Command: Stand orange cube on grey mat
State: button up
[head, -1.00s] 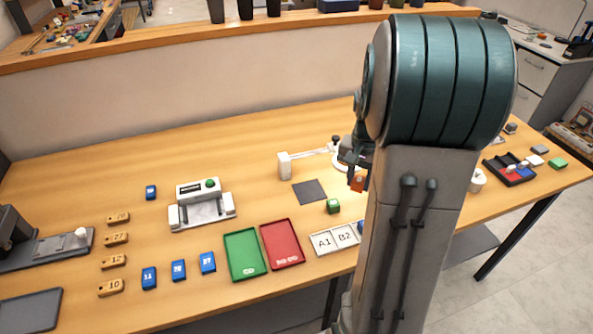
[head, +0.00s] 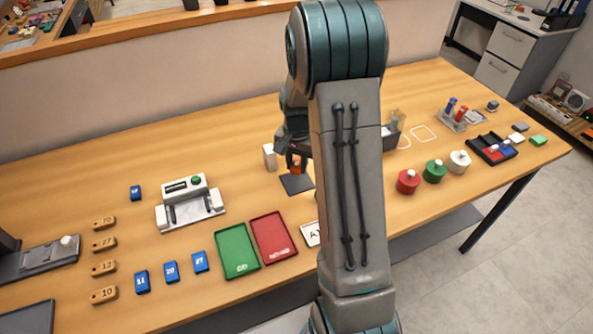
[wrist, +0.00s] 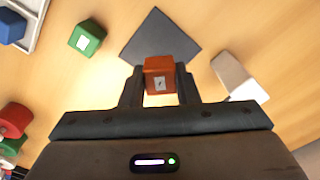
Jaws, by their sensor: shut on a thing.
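The orange cube (wrist: 159,76) is between the two fingers of my gripper (wrist: 160,88), which is shut on it in the wrist view. A small label shows on one face of the cube. In the head view the cube (head: 296,165) hangs below my gripper (head: 296,158), at the far edge of the grey mat (head: 297,186). The grey mat (wrist: 156,30) also shows in the wrist view, behind and partly hidden by the cube. Whether the cube touches the mat or is held above it, I cannot tell.
A green cube (wrist: 87,38) lies left of the mat in the wrist view. Red (head: 273,237) and green (head: 237,251) trays lie nearer the front edge. My arm hides part of the table.

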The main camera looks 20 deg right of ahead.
aim_at(297, 173)
jog(key=shift+f+p, duration=0.4)
jog(key=shift+f, duration=1.55)
jog(key=shift+f, duration=0.15)
jog(key=o, duration=0.9)
jog(key=shift+o, duration=0.2)
